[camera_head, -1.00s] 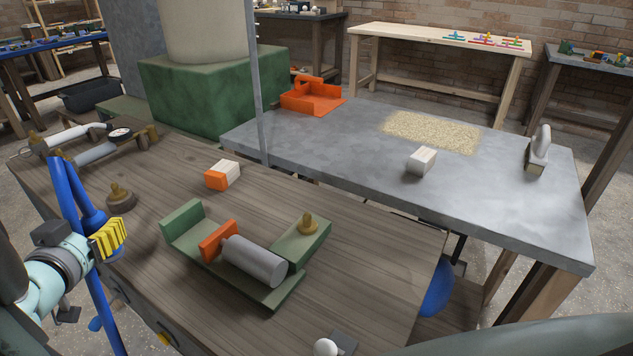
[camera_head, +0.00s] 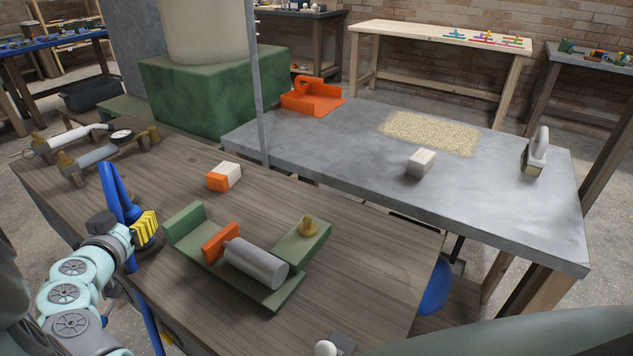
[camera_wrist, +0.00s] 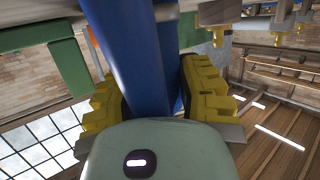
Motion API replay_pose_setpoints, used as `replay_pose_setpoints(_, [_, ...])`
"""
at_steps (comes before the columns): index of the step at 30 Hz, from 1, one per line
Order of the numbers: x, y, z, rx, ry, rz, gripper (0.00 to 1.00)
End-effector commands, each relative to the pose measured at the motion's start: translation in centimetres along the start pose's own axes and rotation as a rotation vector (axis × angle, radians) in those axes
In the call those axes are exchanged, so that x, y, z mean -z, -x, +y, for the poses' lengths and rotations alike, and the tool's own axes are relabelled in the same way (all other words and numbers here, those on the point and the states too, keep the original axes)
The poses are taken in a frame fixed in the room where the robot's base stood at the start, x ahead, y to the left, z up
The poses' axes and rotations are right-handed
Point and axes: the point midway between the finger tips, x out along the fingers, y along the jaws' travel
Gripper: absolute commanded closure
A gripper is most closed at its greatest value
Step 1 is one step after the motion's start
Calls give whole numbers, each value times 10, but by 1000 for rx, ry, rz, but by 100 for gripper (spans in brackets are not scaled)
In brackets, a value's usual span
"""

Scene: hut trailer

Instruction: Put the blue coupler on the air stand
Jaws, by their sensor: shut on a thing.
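My gripper (camera_head: 140,228), with yellow ribbed fingers, is at the left of the wooden bench in the head view. It is shut on a blue tubular piece with a blue hose (camera_head: 112,190), which arches above it and hangs below. In the wrist view the blue tube (camera_wrist: 135,50) runs between the yellow fingers; I cannot tell coupler from hose there. A dark round base (camera_head: 157,243), perhaps the air stand, sits right behind the fingers. Its brass top is hidden by my gripper and the blue piece. I cannot tell whether they touch.
A green fixture (camera_head: 185,223) with a grey cylinder (camera_head: 256,263) lies right of my gripper. An orange-and-white block (camera_head: 222,177) stands behind it. Bare wood lies between.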

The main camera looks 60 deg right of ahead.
Motion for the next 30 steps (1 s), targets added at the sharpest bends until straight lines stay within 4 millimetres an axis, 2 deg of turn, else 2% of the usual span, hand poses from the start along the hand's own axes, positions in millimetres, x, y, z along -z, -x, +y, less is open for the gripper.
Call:
replay_pose_setpoints(9, [-4, 0, -1, 3, 0, 2, 100])
replay_pose_setpoints(10, [-4, 0, -1, 3, 0, 1, 61])
replay_pose_setpoints(17, [-3, 0, -1, 3, 1, 0, 37])
replay_pose_setpoints(30, [-1, 5, -2, 5, 1, 0, 37])
